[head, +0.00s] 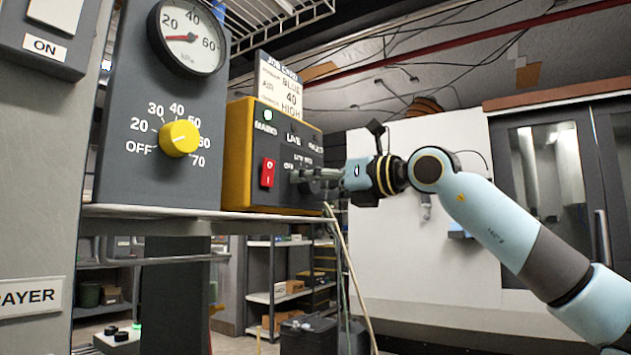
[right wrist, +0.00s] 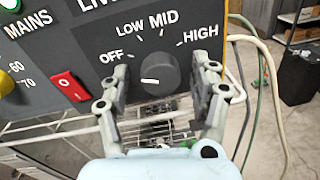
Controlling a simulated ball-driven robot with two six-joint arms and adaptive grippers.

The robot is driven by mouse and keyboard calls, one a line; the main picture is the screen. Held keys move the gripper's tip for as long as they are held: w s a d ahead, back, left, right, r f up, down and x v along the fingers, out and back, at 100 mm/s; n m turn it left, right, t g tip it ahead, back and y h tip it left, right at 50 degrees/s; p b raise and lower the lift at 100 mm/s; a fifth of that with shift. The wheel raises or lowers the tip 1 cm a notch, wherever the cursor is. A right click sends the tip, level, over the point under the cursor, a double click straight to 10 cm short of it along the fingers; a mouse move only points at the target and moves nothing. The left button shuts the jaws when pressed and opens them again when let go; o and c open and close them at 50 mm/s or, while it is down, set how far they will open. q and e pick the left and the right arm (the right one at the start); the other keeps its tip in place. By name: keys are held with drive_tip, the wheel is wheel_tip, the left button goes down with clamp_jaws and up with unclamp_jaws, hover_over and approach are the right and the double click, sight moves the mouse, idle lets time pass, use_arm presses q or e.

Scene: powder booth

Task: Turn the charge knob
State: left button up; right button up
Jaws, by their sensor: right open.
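The charge knob (right wrist: 155,72) is a dark round knob on the grey panel of the yellow control box (head: 237,152). OFF, LOW, MID and HIGH are printed around it. Its short white mark lies toward the left, on the OFF side. My right gripper (right wrist: 166,78) is open, with one finger on each side of the knob; gaps show between fingers and knob. In the head view my right gripper (head: 312,180) reaches the panel from the right and hides the knob. My left gripper is in neither view.
A red rocker switch (head: 267,172) and a lit MAINS lamp (head: 267,115) are left of the knob. A job card (head: 279,85) reading BLUE, 40, HIGH stands on the box. A yellow knob (head: 180,138) and a gauge (head: 188,37) are further left. Hoses (head: 345,265) hang below.

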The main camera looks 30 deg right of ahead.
drive_tip(key=shift+c, duration=0.4)
drive_tip(key=c, duration=1.1)
drive_tip(key=shift+o, duration=0.2)
